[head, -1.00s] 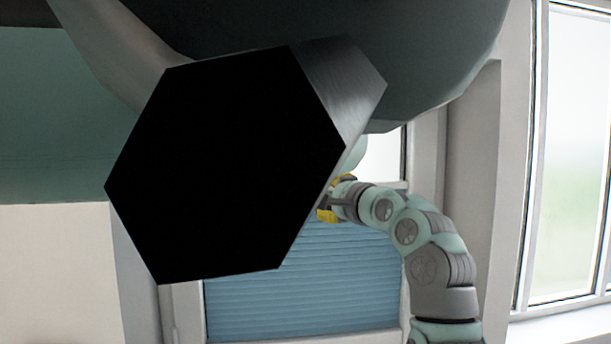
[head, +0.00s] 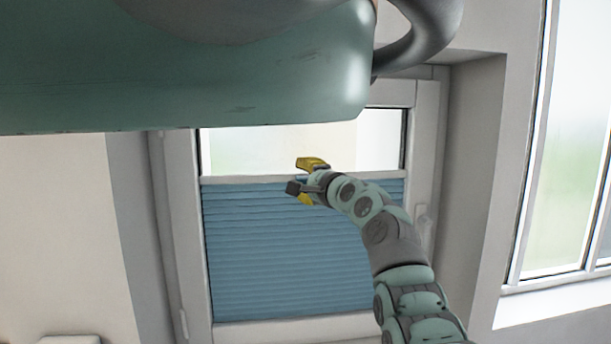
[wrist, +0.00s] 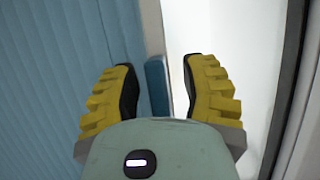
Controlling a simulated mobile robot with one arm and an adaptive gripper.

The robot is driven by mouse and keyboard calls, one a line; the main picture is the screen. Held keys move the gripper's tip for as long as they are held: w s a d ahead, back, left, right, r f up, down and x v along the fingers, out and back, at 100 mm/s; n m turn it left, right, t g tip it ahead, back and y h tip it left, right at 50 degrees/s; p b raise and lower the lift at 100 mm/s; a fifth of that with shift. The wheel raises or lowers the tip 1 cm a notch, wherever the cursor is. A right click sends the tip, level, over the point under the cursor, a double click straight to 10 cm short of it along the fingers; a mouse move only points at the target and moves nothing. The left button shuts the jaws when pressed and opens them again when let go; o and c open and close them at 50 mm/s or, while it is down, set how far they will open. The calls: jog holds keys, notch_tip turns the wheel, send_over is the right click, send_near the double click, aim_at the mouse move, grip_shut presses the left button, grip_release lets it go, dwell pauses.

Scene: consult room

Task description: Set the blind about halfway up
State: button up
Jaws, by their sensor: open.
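The blue pleated blind (head: 290,260) covers the lower part of the window in the head view; clear glass shows above its pale top rail (head: 245,180). My gripper (head: 299,181) is at that rail, near its middle, with its yellow fingers apart. In the wrist view the blind (wrist: 55,70) lies to the left and the pale rail (wrist: 152,28) runs between the fingers. A small blue tab (wrist: 157,85) on the rail also sits between the open fingers (wrist: 162,75). Gaps show on both sides of the tab, so it looks ungripped.
The window frame (head: 424,160) surrounds the blind, with a handle (head: 423,222) on its right side. Another window (head: 565,150) with a white sill (head: 550,309) is at the right. A large green and grey shape fills the top of the head view; I cannot tell what it is.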

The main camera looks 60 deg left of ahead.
dwell(0.3)
grip_shut()
dwell(0.4)
